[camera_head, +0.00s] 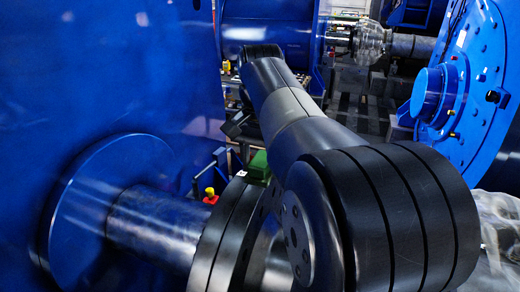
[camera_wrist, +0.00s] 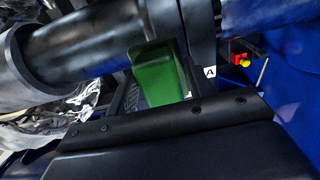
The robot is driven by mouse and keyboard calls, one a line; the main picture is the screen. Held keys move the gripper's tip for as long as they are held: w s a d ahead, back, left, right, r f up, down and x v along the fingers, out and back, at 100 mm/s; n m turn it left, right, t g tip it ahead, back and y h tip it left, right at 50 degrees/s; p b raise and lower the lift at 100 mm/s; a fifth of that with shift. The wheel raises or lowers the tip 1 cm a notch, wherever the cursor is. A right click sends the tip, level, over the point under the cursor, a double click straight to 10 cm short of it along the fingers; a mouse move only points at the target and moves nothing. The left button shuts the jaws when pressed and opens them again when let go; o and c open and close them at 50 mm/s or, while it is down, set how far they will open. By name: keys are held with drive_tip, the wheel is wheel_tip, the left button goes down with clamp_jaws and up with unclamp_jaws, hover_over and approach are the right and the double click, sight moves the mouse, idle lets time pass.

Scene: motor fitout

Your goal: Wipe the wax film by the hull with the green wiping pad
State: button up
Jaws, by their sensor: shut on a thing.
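A green piece (camera_wrist: 160,75) lies just beyond my gripper in the wrist view. It has a raised, curved rim and looks like the green wiping pad, though its full shape is hidden. It also shows as a small green block (camera_head: 258,165) beside my arm in the head view. The black body of my gripper (camera_wrist: 190,145) fills the bottom of the wrist view. Its fingertips and the contact with the pad are hidden. In the head view my arm covers the gripper. A large blue hull (camera_head: 110,70) fills the left. I cannot make out a wax film.
A thick metal shaft (camera_head: 155,222) runs from a blue disc at lower left. A white label marked A (camera_wrist: 209,72) sits beside the green piece. A red and yellow part (camera_head: 210,196) stands near the shaft. A blue flanged housing (camera_head: 465,75) stands at right.

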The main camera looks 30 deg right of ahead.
drive_tip(key=shift+r, duration=1.25)
